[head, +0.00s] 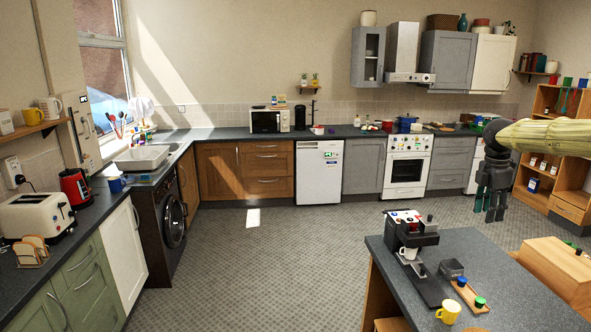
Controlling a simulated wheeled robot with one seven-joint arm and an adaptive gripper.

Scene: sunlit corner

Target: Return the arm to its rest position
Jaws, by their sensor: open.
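My gripper (489,208) hangs in the upper right of the head view, at the end of my pale yellow arm. Its dark fingers point down and are open, with nothing between them. It is in the air above and behind the far edge of the grey-topped island (512,296), as seen in the picture. Much of my arm is cut off at the right edge.
On the island stand a black coffee machine (406,232), a yellow mug (449,312) and a wooden tray (462,287) with small jars. A wooden shelf unit (565,205) is behind my arm. The patterned floor (290,260) in the middle is clear.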

